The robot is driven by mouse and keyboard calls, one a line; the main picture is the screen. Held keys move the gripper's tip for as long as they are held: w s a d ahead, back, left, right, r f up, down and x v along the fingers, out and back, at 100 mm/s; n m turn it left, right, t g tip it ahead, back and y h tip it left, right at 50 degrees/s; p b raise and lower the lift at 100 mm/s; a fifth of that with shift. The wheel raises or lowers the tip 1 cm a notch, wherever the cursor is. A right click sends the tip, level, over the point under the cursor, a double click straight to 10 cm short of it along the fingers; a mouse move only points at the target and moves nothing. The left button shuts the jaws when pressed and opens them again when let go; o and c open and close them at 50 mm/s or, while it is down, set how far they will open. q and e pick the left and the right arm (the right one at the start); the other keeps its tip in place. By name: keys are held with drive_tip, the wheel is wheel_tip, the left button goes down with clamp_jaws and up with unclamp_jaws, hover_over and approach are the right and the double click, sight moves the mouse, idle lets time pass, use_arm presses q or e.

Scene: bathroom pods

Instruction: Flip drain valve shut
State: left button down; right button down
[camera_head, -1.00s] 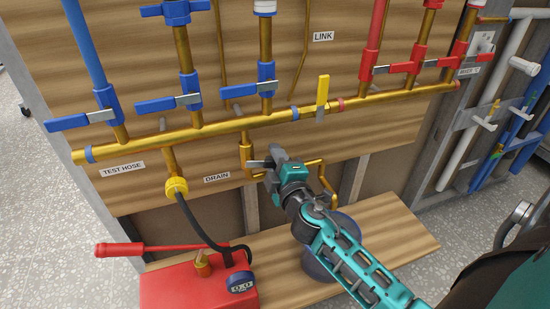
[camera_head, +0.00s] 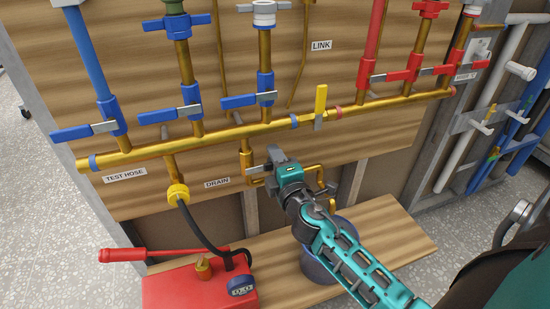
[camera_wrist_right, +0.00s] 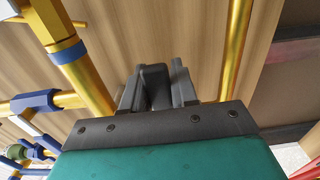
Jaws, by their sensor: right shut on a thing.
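The drain valve's brass pipe (camera_head: 246,155) drops from the main brass manifold (camera_head: 215,137) beside the DRAIN label (camera_head: 217,182). My right gripper (camera_head: 271,160) is at this pipework, just right of the vertical pipe, and is shut on the drain valve handle. The handle itself is mostly hidden by the jaws in the head view. In the right wrist view, the dark jaws (camera_wrist_right: 157,88) are close together between two brass pipes, and what they hold is hard to make out. My left gripper is not in view.
A yellow lever (camera_head: 320,107) stands upright on the manifold. Blue valves (camera_head: 183,116) and red valves (camera_head: 408,76) line the pipes above. A red test pump (camera_head: 187,286) with a black hose (camera_head: 203,227) sits below left. A bucket (camera_head: 318,262) stands on the wooden shelf (camera_head: 405,238).

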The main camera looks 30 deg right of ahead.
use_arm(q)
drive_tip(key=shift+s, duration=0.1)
use_arm(e)
drive_tip(key=c, duration=1)
unclamp_jaws()
drive_tip(key=shift+o, duration=0.2)
use_arm(q)
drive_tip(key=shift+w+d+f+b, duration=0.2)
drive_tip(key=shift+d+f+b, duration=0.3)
drive_tip(key=shift+b, duration=0.7)
use_arm(e)
drive_tip(key=v, duration=1.3)
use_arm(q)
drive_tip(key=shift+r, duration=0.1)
